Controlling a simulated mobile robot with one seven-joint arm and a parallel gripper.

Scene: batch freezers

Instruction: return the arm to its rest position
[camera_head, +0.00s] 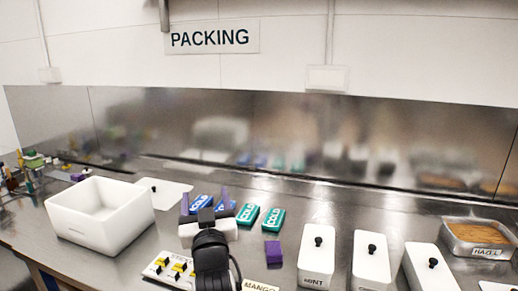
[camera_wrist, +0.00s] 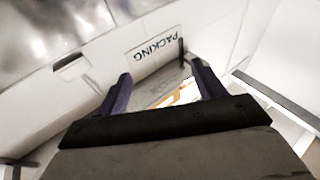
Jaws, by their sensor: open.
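My gripper (camera_head: 206,207) shows in the head view above the steel counter, with its two purple fingers spread and nothing between them. My dark arm reaches up to it from the bottom of the picture. In the wrist view my gripper (camera_wrist: 159,92) is also open and empty. That view is tilted, with the white wall and the upside-down PACKING sign (camera_wrist: 153,48) beyond the fingers.
A white open box (camera_head: 72,232) stands at the left of the counter (camera_head: 330,197). Blue and green COLD packs (camera_head: 272,219) lie near my gripper. A purple block (camera_head: 273,251), white lidded tubs (camera_head: 316,258) and a HAZEL tray (camera_head: 480,238) are to the right.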

